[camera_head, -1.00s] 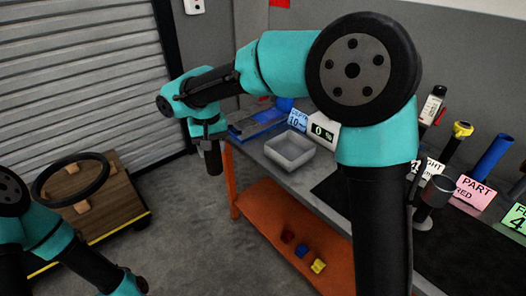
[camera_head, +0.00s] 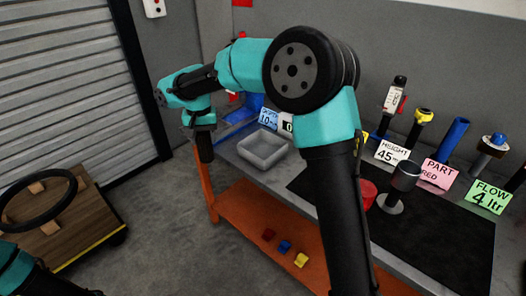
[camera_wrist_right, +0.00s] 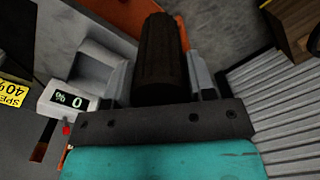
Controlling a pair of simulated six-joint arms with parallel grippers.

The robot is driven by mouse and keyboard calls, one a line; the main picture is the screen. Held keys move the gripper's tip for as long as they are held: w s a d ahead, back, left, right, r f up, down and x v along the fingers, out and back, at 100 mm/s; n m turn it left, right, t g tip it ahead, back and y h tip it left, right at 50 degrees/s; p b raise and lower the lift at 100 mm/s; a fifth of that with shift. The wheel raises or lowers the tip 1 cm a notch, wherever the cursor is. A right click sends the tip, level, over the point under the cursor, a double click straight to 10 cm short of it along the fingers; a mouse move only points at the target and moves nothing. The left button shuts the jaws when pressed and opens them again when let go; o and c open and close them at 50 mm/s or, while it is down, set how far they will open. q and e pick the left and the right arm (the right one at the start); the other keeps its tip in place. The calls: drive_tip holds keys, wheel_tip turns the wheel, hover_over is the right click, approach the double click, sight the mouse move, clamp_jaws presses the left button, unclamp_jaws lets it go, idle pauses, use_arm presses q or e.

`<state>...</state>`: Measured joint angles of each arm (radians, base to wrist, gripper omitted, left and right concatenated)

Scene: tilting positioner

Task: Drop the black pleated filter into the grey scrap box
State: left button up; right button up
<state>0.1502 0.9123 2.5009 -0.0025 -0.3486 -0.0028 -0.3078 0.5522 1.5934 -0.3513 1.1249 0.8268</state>
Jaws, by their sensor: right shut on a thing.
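The black pleated filter (camera_head: 205,149) hangs upright below my right gripper (camera_head: 202,133) in the head view. The right gripper is shut on it; in the right wrist view the filter (camera_wrist_right: 160,62) sits between the two grey fingers (camera_wrist_right: 162,85). The grey scrap box (camera_head: 262,150) is an open-topped tray on the left end of the bench, to the right of the gripper. The filter is apart from the box, near the bench's left edge. My left gripper is out of view; only part of the left arm shows at the lower left.
The bench (camera_head: 231,160) has an orange lower shelf (camera_head: 250,205) with small coloured blocks. A blue tray (camera_head: 236,118) and label cards stand behind the box. A wooden cart (camera_head: 75,220) with a black ring is at left.

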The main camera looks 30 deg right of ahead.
drive_tip(key=w+d+f+m, duration=0.2)
drive_tip(key=d, duration=0.6)
drive_tip(key=w+d+f+m, duration=0.2)
drive_tip(key=d+m, duration=0.1)
drive_tip(key=d, duration=0.6)
drive_tip(key=w+d+f+m, duration=0.2)
drive_tip(key=d+m, duration=0.1)
drive_tip(key=d, duration=0.6)
drive_tip(key=shift+w+d+f, duration=0.15)
drive_tip(key=shift+f, duration=0.15)
wheel_tip(320, 180, down, 6)
drive_tip(key=o, duration=1)
drive_tip(key=shift+r, duration=0.1)
